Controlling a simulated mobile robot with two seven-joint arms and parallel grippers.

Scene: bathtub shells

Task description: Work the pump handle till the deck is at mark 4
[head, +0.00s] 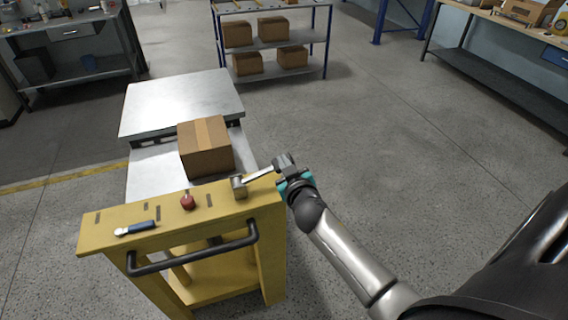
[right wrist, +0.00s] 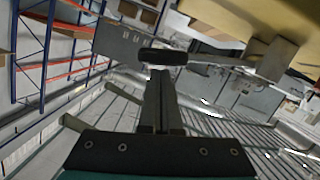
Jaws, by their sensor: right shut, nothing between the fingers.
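A yellow lift cart (head: 262,205) stands front left in the head view, with a flat grey deck (head: 150,172) behind its panel. A cardboard box (head: 206,150) sits on the deck. The pump handle (head: 260,175) is a grey lever on a pivot block (head: 239,188) at the panel's right end, slanting up to the right. My right gripper (head: 283,163) is shut and empty at the lever's outer end. In the right wrist view, the dark grip (right wrist: 163,57) lies across the fingertips (right wrist: 160,75); contact is unclear. The marks' numbers are not readable. My left gripper is out of view.
The panel carries a red knob (head: 188,202) and a blue-handled tool (head: 135,228); a black push bar (head: 195,254) runs along its front. A grey metal platform (head: 182,100) lies behind the box. Shelves with boxes (head: 238,34) stand at the back. Floor to the right is clear.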

